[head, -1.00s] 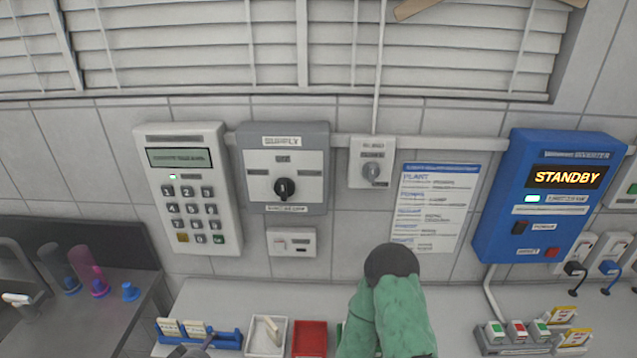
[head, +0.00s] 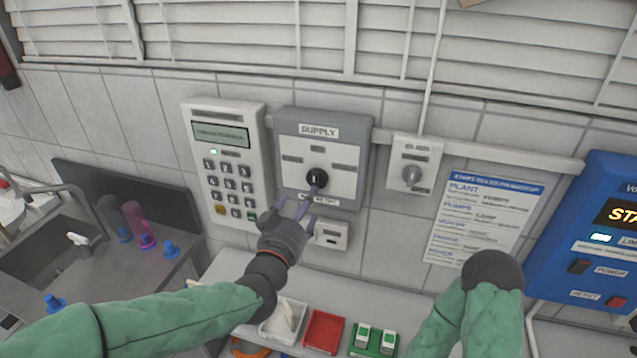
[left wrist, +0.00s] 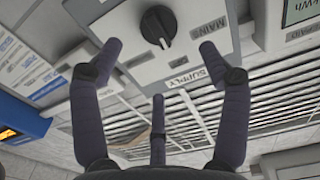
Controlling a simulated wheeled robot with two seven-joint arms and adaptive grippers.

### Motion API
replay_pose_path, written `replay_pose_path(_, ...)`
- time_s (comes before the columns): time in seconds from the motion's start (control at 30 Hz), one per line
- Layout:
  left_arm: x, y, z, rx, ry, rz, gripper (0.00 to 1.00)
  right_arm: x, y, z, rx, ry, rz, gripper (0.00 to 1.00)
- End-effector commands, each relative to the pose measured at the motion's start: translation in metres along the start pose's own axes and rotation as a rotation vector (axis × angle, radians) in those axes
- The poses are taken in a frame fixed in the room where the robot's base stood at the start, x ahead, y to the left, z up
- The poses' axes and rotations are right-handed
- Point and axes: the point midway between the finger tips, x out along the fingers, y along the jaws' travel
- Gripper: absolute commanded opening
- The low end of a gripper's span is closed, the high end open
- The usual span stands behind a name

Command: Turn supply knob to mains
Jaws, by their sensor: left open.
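The supply knob (head: 317,178) is a round black dial with a white mark, on the grey supply box (head: 362,130) on the wall. In the left wrist view, which is upside down, the knob (left wrist: 157,26) has its mark towards the SUPPLY title, away from the MAINS label (left wrist: 207,28). That label is on the left of the box in the head view (head: 292,159). My left gripper (head: 300,206) is open just below and in front of the knob. In the left wrist view its fingers (left wrist: 158,62) are spread and apart from the knob. My right gripper is not visible.
A keypad panel (head: 229,165) is close left of the box. A smaller switch (head: 412,176) and a printed sheet (head: 485,218) are to the right. A small white socket (head: 331,234) sits below. Trays, including a red one (head: 324,331), stand on the counter.

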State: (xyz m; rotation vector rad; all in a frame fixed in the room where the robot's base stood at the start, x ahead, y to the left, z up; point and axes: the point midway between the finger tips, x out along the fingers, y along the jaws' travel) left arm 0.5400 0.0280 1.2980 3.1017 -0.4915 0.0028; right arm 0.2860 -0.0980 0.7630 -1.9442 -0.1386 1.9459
Motion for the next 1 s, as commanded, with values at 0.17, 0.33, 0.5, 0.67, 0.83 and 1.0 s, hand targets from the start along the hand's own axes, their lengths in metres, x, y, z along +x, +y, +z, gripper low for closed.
replay_pose_path(0.17,0.03,0.0,0.001,0.0,-0.002,0.0,0.76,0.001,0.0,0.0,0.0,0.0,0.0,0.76)
replay_pose_path(0.33,0.056,0.0,0.002,0.0,-0.003,0.0,0.76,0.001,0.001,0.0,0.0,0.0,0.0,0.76)
replay_pose_path(0.5,0.075,0.0,0.001,0.0,-0.002,0.0,0.76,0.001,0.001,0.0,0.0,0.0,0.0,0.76)
replay_pose_path(0.67,0.085,0.0,0.001,0.0,-0.001,0.0,0.76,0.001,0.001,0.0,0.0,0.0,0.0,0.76)
replay_pose_path(0.83,0.087,0.0,0.001,-0.001,-0.001,0.0,0.76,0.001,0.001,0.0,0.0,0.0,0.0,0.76)
replay_pose_path(1.0,0.087,0.0,0.001,-0.001,-0.001,0.0,0.76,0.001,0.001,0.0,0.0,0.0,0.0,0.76)
